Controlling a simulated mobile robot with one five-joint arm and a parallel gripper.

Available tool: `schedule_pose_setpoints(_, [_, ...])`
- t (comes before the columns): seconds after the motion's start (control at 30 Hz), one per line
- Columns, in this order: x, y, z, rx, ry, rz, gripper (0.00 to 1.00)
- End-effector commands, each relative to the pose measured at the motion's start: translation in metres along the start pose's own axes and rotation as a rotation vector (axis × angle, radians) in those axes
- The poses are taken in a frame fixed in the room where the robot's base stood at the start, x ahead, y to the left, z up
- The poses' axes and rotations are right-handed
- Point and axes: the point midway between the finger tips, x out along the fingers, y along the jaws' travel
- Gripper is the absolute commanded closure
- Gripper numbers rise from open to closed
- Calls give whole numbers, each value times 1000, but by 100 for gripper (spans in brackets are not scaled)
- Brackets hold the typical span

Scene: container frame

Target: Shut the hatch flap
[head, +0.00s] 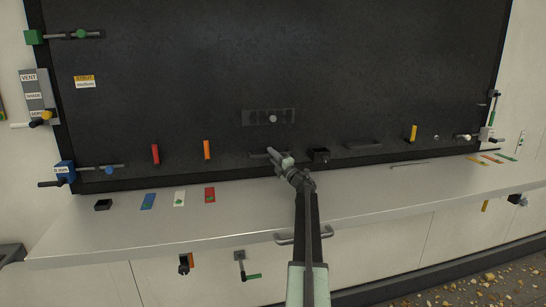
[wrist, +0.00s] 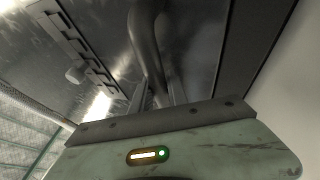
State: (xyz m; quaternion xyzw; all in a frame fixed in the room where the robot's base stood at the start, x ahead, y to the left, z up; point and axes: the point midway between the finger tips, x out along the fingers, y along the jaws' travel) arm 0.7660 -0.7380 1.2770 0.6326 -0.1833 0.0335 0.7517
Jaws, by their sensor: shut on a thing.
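A large dark panel (head: 330,70) stands upright behind the counter. On its lower part, a short dark bar handle (head: 256,154) shows beside my gripper (head: 272,152). In the wrist view, my gripper (wrist: 158,88) is shut on a curved dark bar with its fingers on either side of it. The bar runs up toward a dark metal surface (wrist: 195,35). A plate with a round knob (head: 272,118) is on the panel above my gripper; I cannot tell from the frames which part is the hatch flap or how far open it stands.
A pale counter (head: 330,205) with a front handle (head: 298,237) runs below the panel. A dark box (head: 320,155) sits right of my gripper. Red (head: 155,154) and orange (head: 206,149) handles stand to the left. Levers line both panel sides. Coloured cards lie on the counter.

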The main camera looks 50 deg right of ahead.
Motion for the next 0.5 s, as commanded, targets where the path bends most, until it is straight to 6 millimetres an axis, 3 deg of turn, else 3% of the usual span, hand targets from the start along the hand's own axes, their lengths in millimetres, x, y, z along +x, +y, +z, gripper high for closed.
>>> schedule_pose_setpoints(0.4, [1,-1,5,-1,0,-1,100])
schedule_pose_setpoints(0.43, [1,-1,6,-1,-1,-1,75])
schedule_pose_setpoints(0.5, [0,-1,7,-1,-2,-1,59])
